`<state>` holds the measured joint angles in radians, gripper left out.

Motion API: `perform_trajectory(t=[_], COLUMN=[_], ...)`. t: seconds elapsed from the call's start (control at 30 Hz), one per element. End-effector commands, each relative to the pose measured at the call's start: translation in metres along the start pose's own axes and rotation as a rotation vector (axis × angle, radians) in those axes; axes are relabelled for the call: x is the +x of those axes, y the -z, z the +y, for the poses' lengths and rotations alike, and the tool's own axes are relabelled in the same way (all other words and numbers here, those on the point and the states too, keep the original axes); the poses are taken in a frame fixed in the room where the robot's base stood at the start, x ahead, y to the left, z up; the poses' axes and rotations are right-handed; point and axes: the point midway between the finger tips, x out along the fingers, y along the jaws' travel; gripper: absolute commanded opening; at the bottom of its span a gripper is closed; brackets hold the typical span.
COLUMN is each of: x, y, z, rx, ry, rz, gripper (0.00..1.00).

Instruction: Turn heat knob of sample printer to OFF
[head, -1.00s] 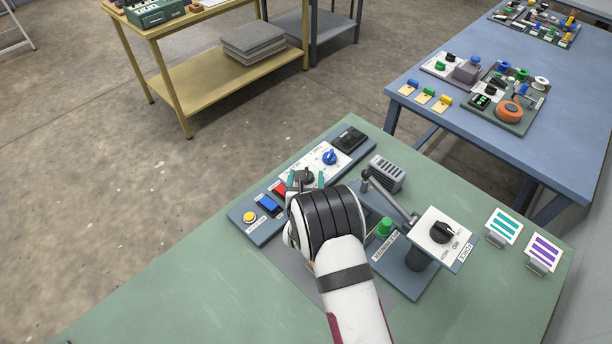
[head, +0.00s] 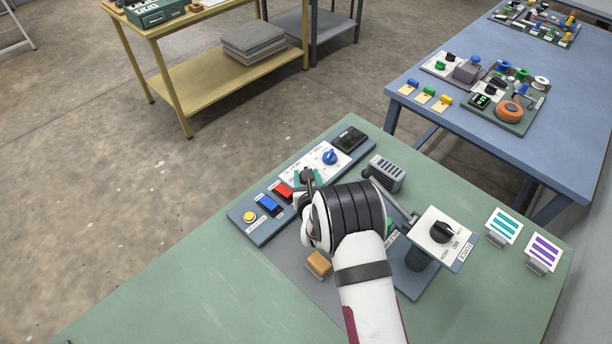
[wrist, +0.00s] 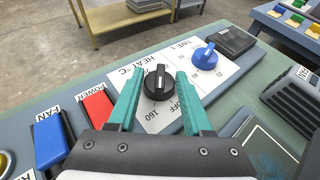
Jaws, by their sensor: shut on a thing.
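The heat knob (wrist: 159,84) is a round black knob on a white plate marked HEAT °C in the wrist view. Its white pointer line points up in that picture, away from the 160 mark at the bottom. In the head view my gripper (head: 308,180) is at the knob on the blue-grey panel of the sample printer (head: 257,231).
Along the panel are a blue time knob (wrist: 204,57), a red power switch (wrist: 97,108), a blue fan switch (wrist: 49,138) and a yellow button (head: 249,216). A grey vented box (head: 386,174) and a force knob box (head: 441,232) stand to the right. A tan block (head: 319,264) lies in front.

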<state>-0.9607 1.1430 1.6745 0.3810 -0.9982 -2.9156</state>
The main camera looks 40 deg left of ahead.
Motion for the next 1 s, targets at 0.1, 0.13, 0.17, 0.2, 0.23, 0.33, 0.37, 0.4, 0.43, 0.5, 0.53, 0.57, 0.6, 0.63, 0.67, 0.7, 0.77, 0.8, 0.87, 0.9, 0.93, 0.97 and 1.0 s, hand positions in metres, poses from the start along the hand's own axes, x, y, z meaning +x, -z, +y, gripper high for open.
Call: perform_trajectory(t=[0.1, 0.13, 0.17, 0.2, 0.23, 0.33, 0.37, 0.4, 0.43, 0.5, 0.53, 0.57, 0.6, 0.63, 0.67, 0.7, 0.77, 0.8, 0.87, 0.9, 0.93, 0.97, 1.0], x=[0.0005, 0.0004, 0.0003, 0.0002, 0.0001, 0.0001, 0.0001, 0.0001, 0.0, 0.0, 0.0, 0.0, 0.0, 0.0, 0.0, 0.0, 0.0, 0.0, -0.0001, -0.0009, -0.0023, -0.0045, -0.0092], y=[-0.0015, -0.0015, -0.0014, -0.0013, -0.0013, -0.0013, -0.0013, -0.0014, -0.0014, -0.0013, -0.0013, -0.0012, -0.0011, -0.001, -0.0009, -0.0008, -0.0007, -0.0007, -0.0006, -0.0006, -0.0005, -0.0005, -0.0004], z=[-0.003, -0.0029, -0.0027, -0.0027, -0.0026, -0.0023, -0.0023, -0.0023, -0.0023, -0.0023, -0.0022, -0.0021, -0.0021, -0.002, -0.0019, -0.0018, -0.0017, -0.0017, -0.0016, -0.0017, -0.0018, -0.0019, -0.0024], rx=[-0.025, -0.029, -0.032, -0.033, -0.034, -0.034, -0.034, -0.034, -0.034, -0.034, -0.034, -0.034, -0.034, -0.034, -0.035, -0.035, -0.035, -0.035, -0.035, -0.035, -0.035, -0.035, -0.035], ry=[-0.06, -0.071, -0.079, -0.084, -0.086, -0.086, -0.086, -0.086, -0.086, -0.085, -0.085, -0.086, -0.086, -0.086, -0.086, -0.086, -0.086, -0.086, -0.086, -0.086, -0.086, -0.086, -0.086], rz=[-0.003, -0.003, -0.003, -0.003, -0.003, -0.003, -0.003, -0.003, -0.003, -0.003, -0.003, -0.003, -0.002, -0.002, -0.002, -0.002, -0.002, -0.001, -0.001, -0.001, -0.001, -0.001, 0.0], gripper=[0.0, 0.0, 0.0, 0.0, 0.0, 0.0, 0.0, 0.0, 0.0, 0.59, 0.64, 0.7, 0.77, 0.79, 0.79, 0.79, 0.79, 0.79, 0.79, 0.79, 0.79, 0.79, 0.79])
